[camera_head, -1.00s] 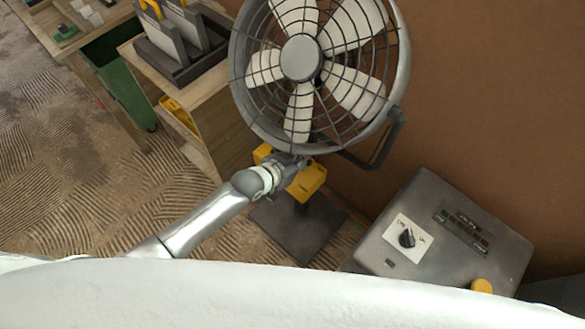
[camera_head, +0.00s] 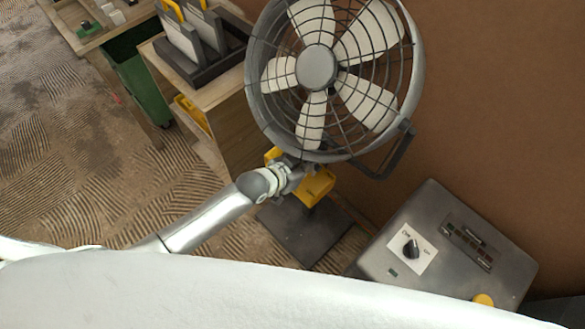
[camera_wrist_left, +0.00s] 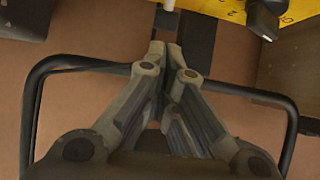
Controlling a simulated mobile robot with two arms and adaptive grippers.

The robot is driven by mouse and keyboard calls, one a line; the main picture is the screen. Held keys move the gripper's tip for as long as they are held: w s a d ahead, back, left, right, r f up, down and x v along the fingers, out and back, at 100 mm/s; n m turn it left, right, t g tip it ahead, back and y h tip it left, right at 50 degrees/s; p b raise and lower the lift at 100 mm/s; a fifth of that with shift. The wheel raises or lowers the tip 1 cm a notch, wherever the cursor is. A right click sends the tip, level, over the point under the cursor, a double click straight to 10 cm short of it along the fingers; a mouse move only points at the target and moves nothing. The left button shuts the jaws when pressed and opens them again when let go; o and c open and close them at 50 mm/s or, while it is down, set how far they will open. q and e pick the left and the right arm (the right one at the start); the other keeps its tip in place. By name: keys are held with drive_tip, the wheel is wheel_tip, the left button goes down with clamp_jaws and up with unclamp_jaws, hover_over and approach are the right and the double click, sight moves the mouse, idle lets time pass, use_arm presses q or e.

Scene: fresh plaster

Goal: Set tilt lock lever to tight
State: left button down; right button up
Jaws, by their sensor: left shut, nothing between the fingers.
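The grey caged fan (camera_head: 318,68) stands on a pedestal with a yellow housing (camera_head: 317,187) below the cage. My left gripper (camera_head: 308,172) is at that housing, just under the fan, and its fingers are hard to make out in the head view. In the left wrist view the left gripper (camera_wrist_left: 170,50) is shut with nothing between its fingertips. A yellow panel with black markings (camera_wrist_left: 225,8) and a dark knob (camera_wrist_left: 264,16) shows at the top. A pale peg (camera_wrist_left: 168,5) lies just beyond the fingertips. I cannot tell for certain which part is the tilt lock lever.
The fan's bent dark bracket (camera_wrist_left: 36,90) frames the gripper. A grey control box (camera_head: 450,250) with a black dial stands at the right. A wooden cabinet (camera_head: 235,125) with a dark rack (camera_head: 205,65) and a green bin (camera_head: 140,85) stand left. The brown wall is close behind.

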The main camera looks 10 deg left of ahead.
use_arm(q)
drive_tip(key=v, duration=1)
drive_tip(key=shift+s, duration=0.2)
drive_tip(key=shift+a+r, duration=0.1)
drive_tip(key=shift+r, duration=0.05)
